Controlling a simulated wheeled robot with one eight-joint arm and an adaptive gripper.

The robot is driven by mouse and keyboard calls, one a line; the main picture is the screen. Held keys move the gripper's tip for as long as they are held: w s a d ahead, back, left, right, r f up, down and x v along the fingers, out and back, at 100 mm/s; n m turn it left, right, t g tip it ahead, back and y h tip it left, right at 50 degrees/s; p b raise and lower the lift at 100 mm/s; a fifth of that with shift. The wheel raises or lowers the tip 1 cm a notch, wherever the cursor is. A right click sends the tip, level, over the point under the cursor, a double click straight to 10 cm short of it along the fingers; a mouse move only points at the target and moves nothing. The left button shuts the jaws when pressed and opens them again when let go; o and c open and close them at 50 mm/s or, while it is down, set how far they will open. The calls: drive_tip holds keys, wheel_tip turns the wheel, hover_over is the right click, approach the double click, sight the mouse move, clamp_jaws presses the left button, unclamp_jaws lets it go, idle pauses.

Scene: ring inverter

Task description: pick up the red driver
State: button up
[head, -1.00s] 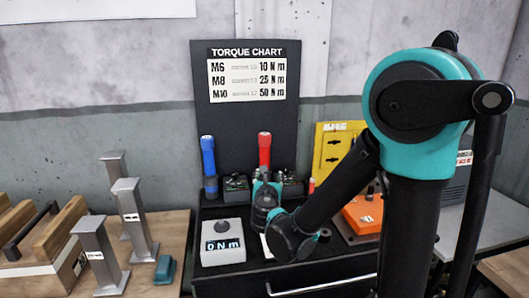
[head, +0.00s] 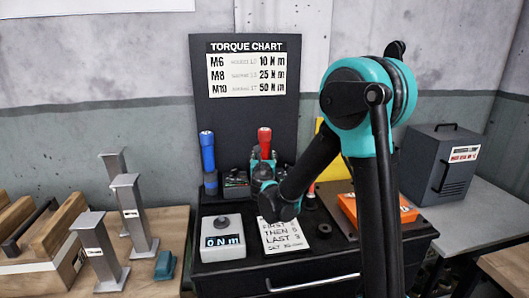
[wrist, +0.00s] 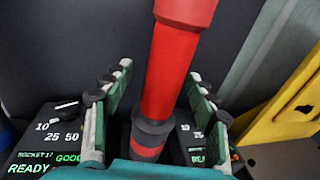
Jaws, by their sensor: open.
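The red driver (head: 264,137) stands upright at the back of the black cabinet top, in front of the torque chart board. In the wrist view the red driver (wrist: 172,75) rises between the open fingers of my gripper (wrist: 155,100), with a dark band and a red ring low on it. One finger is on each side, and a gap shows on both sides. In the head view my gripper (head: 263,160) is at the driver and hides its lower part.
A blue driver (head: 208,160) stands to the left. An orange box (head: 375,211) is to the right, partly behind my arm. Grey posts (head: 133,213) stand on the left wooden table.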

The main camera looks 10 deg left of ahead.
sight(265, 149)
drive_tip(key=w, duration=0.4)
drive_tip(key=shift+d+r, duration=0.1)
drive_tip(key=shift+r, duration=0.05)
drive_tip(key=shift+w, duration=0.5)
drive_tip(key=shift+c, duration=0.2)
clamp_jaws()
